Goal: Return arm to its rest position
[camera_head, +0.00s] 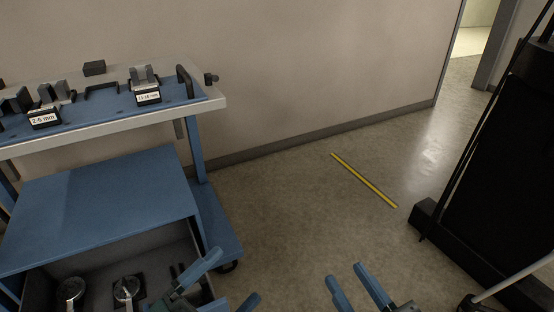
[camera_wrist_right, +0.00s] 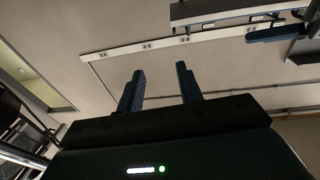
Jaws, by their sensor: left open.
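My left gripper (camera_head: 235,276) is at the bottom of the head view, in front of the blue cart's lower right side. Its two blue fingers are apart, and nothing shows between them. My right gripper (camera_head: 345,273) is at the bottom edge, right of the middle, over bare floor. Its fingers are apart and empty. The right wrist view also shows the right gripper (camera_wrist_right: 160,70) with a clear gap between its fingers and wall behind. Most of both arms is out of view.
A blue cart (camera_head: 100,205) stands at left, its open drawer (camera_head: 95,265) holding round metal gauges. Above is a bench (camera_head: 215,103) with labelled fixtures (camera_head: 148,97). A yellow strip (camera_head: 363,180) lies on the floor. A dark cabinet-like object (camera_head: 505,150) stands at right. Middle floor is free.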

